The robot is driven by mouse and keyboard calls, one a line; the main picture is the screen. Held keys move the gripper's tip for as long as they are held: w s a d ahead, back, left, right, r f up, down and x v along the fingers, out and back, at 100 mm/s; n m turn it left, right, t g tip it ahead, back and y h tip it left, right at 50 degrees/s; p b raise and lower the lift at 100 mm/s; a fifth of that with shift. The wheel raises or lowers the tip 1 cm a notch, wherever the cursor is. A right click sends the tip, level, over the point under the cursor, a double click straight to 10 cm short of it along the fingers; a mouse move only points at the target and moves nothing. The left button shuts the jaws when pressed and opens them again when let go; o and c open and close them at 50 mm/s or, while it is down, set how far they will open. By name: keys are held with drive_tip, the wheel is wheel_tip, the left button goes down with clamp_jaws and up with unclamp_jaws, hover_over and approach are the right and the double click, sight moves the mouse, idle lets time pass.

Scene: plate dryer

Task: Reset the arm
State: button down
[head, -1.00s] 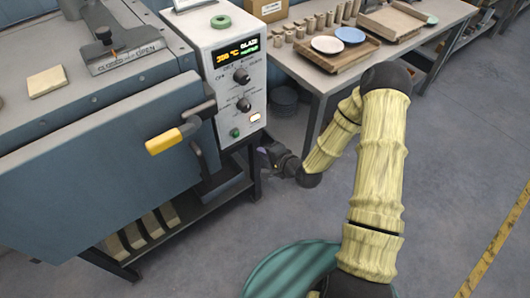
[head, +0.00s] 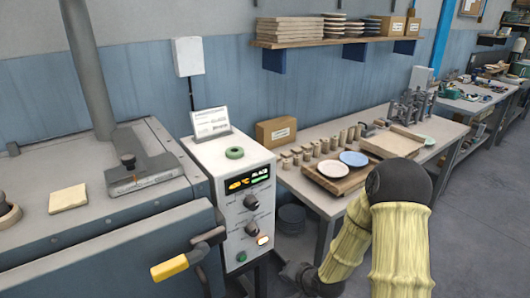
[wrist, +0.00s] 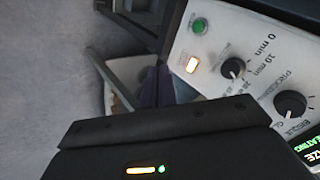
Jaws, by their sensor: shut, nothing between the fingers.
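My arm, with pale yellow ribbed sleeves (head: 400,245) and a black elbow joint, reaches in from the bottom right of the head view. Its forearm slopes down to the left, to a dark wrist (head: 298,275) low beside the dryer's control panel. My gripper (wrist: 155,88) shows in the wrist view as dark fingertips past the edge of a black housing. It is shut and empty. The control panel (wrist: 215,75) is close on its right, with a green button, a lit button and black knobs. Whether the gripper touches the dryer cannot be told.
The blue-grey dryer (head: 100,255) with a yellow-gripped handle (head: 170,268) fills the left. A table (head: 300,185) behind my arm carries a wooden tray with a pinkish plate (head: 333,168) and a blue plate (head: 354,158). Open floor (head: 475,240) lies at the right.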

drive_tip(key=s+d+r+n+g+h+p, duration=0.2)
drive_tip(key=s+d+r, duration=0.2)
drive_tip(key=s+r, duration=0.4)
drive_tip(key=s+d+r+n+g+h+p, duration=0.2)
drive_tip(key=s+r, duration=0.6)
drive_tip(key=r, duration=0.4)
drive_tip(key=shift+s+d+n+g+h, duration=0.3)
drive_tip(key=shift+d+n, duration=0.4)
drive_tip(key=shift+d, duration=0.45)
